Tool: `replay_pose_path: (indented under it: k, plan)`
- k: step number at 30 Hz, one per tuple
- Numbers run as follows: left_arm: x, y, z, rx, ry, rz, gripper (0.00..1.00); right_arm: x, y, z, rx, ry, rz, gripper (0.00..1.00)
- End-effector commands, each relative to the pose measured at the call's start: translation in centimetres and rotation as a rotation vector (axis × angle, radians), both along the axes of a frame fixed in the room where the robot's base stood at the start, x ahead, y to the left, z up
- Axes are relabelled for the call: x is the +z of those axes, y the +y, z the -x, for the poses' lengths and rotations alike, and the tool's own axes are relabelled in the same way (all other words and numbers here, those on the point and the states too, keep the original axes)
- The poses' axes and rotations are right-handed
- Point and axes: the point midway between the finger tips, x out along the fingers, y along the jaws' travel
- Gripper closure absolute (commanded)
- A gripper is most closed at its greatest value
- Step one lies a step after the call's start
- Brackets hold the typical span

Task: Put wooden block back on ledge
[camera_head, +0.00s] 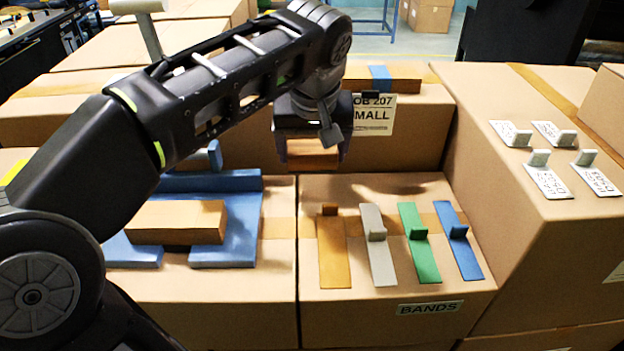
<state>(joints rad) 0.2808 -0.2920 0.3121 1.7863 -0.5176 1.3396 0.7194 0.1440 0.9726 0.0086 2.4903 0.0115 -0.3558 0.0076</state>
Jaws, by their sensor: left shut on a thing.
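My left arm reaches in from the left, and its gripper (312,163) points down above the boxes near the picture's middle. It is shut on a brown wooden block (312,148), with a dark finger at each side. The block is held level in front of the back carton (235,120) and above the band carton (335,187); a shadow lies on the carton top to the right. The back carton's raised top may be the ledge, but I cannot tell for sure. My right gripper is not in view.
Orange, grey, green and blue bands (411,228) lie on the band carton. A kraft box (178,221) rests on a blue stand (245,210) at left. White tags (549,181) lie on the right carton. A blue-strapped brown piece (405,80) lies on the back carton.

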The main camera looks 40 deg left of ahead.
Motion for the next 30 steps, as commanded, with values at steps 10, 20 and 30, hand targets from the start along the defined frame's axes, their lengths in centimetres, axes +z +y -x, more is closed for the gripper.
replay_pose_path:
  k: [10, 20, 30]
  plan:
    - [-0.9, 0.1, 0.0, 0.002, -0.002, -0.001, 0.65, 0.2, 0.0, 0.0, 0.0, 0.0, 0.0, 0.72]
    - [-4.2, 0.1, 0.1, 0.001, 0.002, -0.001, 0.65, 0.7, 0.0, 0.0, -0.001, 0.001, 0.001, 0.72]
    - [-5.1, 0.0, 0.0, 0.001, -0.003, 0.0, 0.65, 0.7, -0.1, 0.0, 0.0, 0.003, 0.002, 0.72]
